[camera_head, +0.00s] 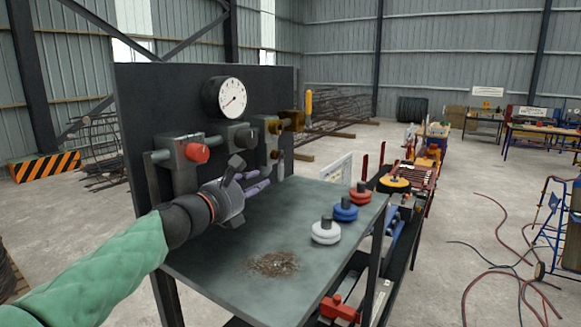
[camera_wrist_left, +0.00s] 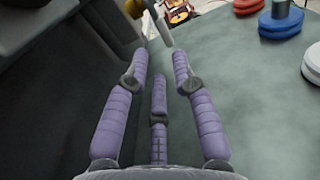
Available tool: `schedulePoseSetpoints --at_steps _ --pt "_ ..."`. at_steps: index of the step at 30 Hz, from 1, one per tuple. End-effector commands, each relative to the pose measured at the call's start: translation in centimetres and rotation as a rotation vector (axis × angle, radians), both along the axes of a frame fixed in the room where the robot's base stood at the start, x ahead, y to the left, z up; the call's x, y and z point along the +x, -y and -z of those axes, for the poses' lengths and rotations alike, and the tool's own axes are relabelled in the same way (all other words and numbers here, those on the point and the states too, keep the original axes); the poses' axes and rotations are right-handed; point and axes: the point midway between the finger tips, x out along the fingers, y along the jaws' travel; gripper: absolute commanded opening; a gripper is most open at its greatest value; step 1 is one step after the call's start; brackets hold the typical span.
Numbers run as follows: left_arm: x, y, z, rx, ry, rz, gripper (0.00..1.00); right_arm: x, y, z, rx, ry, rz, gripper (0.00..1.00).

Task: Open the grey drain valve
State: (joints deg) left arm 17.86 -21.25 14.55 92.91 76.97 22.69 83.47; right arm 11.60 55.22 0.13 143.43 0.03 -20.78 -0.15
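A slim grey handle (camera_head: 280,168) hangs below the brass fitting on the dark panel; it looks like the grey drain valve, though it is small here. In the left wrist view a pale grey bar (camera_wrist_left: 164,32) stands just beyond the fingertips, beside a brass part (camera_wrist_left: 135,8). My left gripper (camera_head: 258,182) is a hand with purple fingers, held above the bench in front of the panel. In the left wrist view my left gripper (camera_wrist_left: 159,72) has its fingers spread and nothing between them. It appears short of the bar. My right gripper is not in view.
White (camera_head: 326,232), blue (camera_head: 345,210) and red (camera_head: 360,194) knobbed discs stand on the bench (camera_head: 222,278), near brown debris (camera_head: 273,264).

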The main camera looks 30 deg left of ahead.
Motion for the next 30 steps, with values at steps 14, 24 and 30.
schedulePoseSetpoints --at_steps 14,24,30 --pt "7.2 0.7 0.1 0.0 -0.003 0.003 0.26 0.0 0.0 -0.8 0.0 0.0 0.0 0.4" --pt "10.4 0.9 0.0 -0.001 -0.001 0.001 0.26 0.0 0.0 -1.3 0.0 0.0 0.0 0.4" --pt "10.6 0.9 0.1 0.0 -0.001 0.001 0.26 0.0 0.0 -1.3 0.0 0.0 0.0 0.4"
